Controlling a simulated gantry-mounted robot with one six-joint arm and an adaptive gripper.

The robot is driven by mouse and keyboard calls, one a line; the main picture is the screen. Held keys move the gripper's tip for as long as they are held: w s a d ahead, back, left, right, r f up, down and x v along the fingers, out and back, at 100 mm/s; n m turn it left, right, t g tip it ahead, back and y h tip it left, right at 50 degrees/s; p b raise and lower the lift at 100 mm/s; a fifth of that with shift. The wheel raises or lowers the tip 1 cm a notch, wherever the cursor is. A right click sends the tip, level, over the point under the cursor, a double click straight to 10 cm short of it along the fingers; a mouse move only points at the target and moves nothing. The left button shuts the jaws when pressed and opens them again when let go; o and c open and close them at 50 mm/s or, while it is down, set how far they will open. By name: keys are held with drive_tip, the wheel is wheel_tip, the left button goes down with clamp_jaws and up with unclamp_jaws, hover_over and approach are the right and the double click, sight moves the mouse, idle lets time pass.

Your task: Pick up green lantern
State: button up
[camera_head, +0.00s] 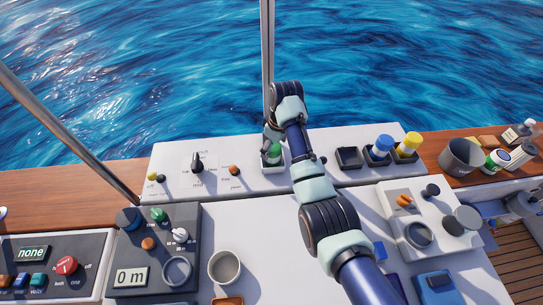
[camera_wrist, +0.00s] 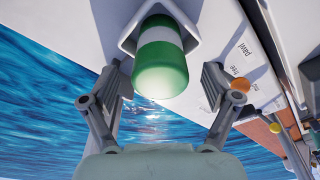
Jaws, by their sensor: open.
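The green lantern (camera_wrist: 160,68) is a green cylinder with a white band. In the wrist view it stands in a pale square holder (camera_wrist: 190,15) at the top centre, between the two fingers of my gripper (camera_wrist: 165,82). The fingers are spread apart, one on each side, with a gap to the lantern on both sides. In the head view the lantern (camera_head: 273,153) shows partly behind my arm on the white panel, and my gripper (camera_head: 268,138) is beside it, mostly hidden by the wrist.
A blue lantern (camera_head: 382,144) and a yellow lantern (camera_head: 408,143) stand in holders to the right, beside an empty dark holder (camera_head: 348,157). An orange knob (camera_head: 234,170) and a black switch (camera_head: 197,161) are to the left. A metal post (camera_head: 267,50) rises behind my wrist.

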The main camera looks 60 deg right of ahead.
drive_tip(key=f, duration=0.3)
drive_tip(key=f+b, duration=0.1)
drive_tip(key=shift+w+f, duration=0.2)
drive_tip(key=shift+w, duration=0.05)
drive_tip(key=shift+r, duration=0.1)
drive_tip(key=c, duration=1.4)
